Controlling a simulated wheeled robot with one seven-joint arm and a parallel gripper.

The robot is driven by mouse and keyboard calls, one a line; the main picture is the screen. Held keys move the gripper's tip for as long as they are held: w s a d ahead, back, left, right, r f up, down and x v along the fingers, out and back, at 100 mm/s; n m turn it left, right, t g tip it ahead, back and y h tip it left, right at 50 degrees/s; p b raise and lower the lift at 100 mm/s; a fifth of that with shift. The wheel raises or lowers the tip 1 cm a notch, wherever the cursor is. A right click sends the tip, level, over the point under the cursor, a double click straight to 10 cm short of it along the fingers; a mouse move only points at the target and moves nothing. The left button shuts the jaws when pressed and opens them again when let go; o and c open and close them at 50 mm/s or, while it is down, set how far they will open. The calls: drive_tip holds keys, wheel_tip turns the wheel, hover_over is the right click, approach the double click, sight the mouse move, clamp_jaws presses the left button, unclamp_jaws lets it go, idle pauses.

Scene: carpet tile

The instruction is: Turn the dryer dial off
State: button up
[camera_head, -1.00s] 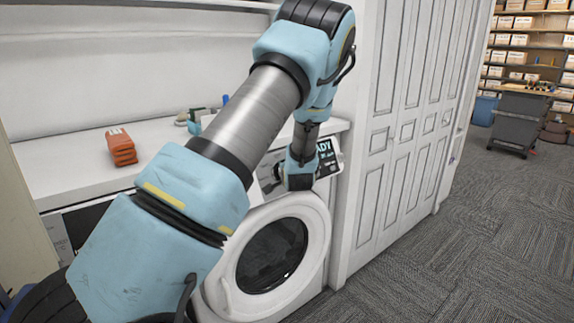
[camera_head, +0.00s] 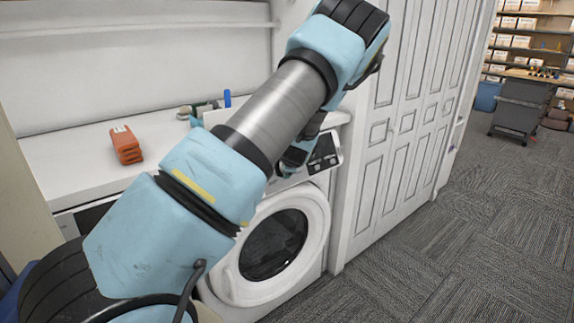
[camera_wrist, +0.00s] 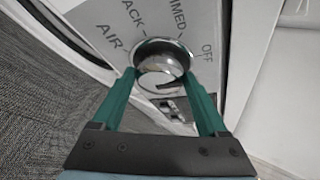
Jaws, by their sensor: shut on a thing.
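The dryer (camera_head: 318,215) is a white front-loading machine with a round dark glass door, under the counter in the head view. In the wrist view its dial (camera_wrist: 163,52) is a round chrome knob on a pale panel. The printed words AIR, TIMED and OFF, and one partly cut off as "ACK", curve around it. My gripper (camera_wrist: 160,78) has a green finger on each side of the dial and is shut on it. A dark mark shows on the dial's face; I cannot tell which word it points to. In the head view my arm hides the dial and most of the gripper.
White panelled doors (camera_head: 405,120) stand right of the dryer. Open carpet (camera_head: 450,250) lies at the right, with a grey cart (camera_head: 519,105) farther back.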

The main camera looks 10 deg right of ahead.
idle(0.4)
drive_tip(key=o, duration=1.3)
drive_tip(key=shift+c, duration=0.2)
drive_tip(key=b+v, duration=0.3)
drive_tip(key=v, duration=0.7)
drive_tip(key=shift+s+r, duration=0.25)
drive_tip(key=shift+r, duration=0.05)
drive_tip(key=shift+d, duration=0.1)
